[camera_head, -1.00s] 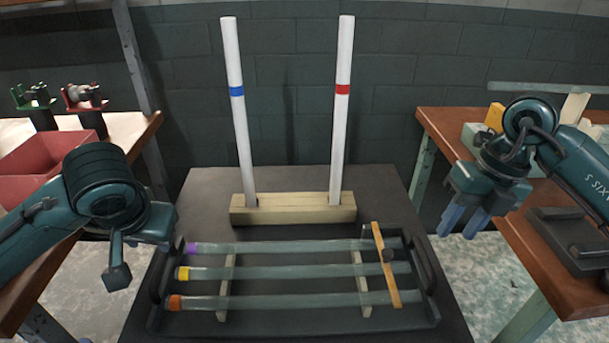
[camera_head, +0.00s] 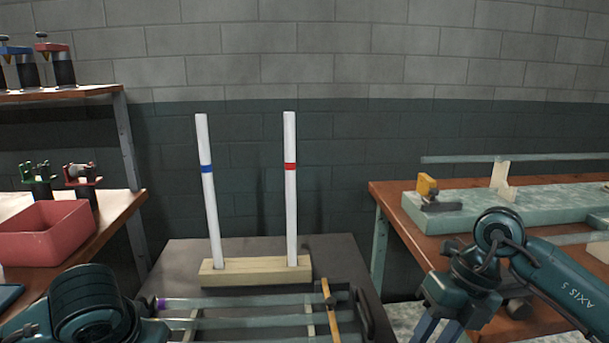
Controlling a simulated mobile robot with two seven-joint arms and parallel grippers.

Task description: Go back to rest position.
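My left arm shows at the bottom left, with its wrist low by the tray; its fingers are below the frame edge. My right gripper (camera_head: 436,326) hangs at the bottom right, pointing down, right of the tray and in front of the right bench. Its blue fingers are cut off by the frame edge, and nothing shows between them. Glass tubes (camera_head: 240,302) lie across a dark tray (camera_head: 365,314) on the middle table. The tube at the back has a purple band at its left end. The tray's front part is out of view.
A wooden block (camera_head: 256,271) holds two white upright rods, one blue-banded (camera_head: 209,195), one red-banded (camera_head: 290,195). The left bench bears a red bin (camera_head: 45,232) and clamps. The right bench (camera_head: 390,200) bears a pale green board (camera_head: 470,212) with a yellow-topped device (camera_head: 428,188).

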